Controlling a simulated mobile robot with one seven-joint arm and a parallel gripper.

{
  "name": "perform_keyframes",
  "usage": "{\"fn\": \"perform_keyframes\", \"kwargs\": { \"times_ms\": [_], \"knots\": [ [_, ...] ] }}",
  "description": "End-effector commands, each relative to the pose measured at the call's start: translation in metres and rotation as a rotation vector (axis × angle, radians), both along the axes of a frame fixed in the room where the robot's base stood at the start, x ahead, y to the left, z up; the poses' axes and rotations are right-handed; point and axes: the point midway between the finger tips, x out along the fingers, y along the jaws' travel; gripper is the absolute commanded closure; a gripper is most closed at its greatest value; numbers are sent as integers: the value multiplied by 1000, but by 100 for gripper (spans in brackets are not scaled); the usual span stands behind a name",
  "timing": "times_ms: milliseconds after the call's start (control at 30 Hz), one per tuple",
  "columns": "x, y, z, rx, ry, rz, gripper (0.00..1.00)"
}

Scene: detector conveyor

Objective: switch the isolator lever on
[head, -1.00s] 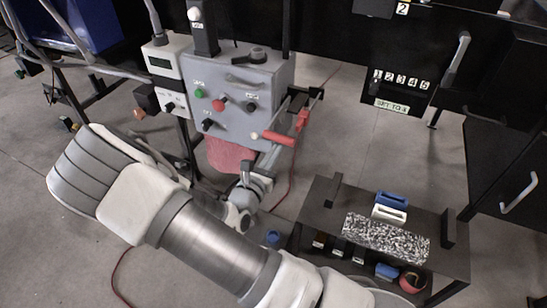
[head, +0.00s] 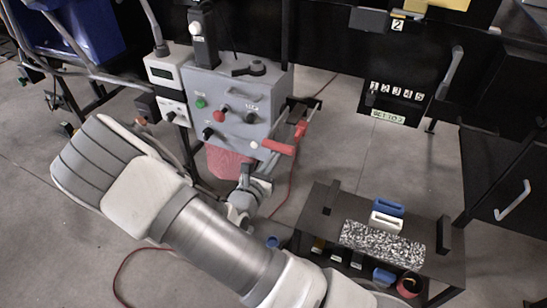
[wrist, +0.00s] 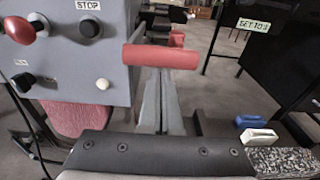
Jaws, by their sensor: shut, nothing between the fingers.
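The isolator lever appears to be the red bar handle (head: 280,147) at the lower right of the grey control box (head: 235,95). In the wrist view the red handle (wrist: 160,56) lies level across the upper middle, just right of the box. My gripper (wrist: 163,76) is shut and empty. Its fingers point at the handle, and their tips are at or just under its lower edge; I cannot tell whether they touch. In the head view my gripper (head: 260,168) is below the handle, partly hidden by my arm. The lever's pivot and any on/off marking are not clear.
The box front carries a red knob (wrist: 20,30), a black STOP knob (wrist: 89,27) and a white button (wrist: 103,83). A low dark table (head: 318,205) with a speckled block (head: 383,241) stands to the right. A black cabinet (head: 490,165) is farther right.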

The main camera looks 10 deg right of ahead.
Motion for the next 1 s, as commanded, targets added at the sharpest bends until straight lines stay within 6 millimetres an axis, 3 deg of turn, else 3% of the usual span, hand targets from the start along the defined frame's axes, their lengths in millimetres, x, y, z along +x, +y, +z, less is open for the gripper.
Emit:
{"fn": "perform_keyframes", "kwargs": {
  "times_ms": [1000],
  "knots": [
    [16,-12,109,302,405,-4,100]
  ]
}}
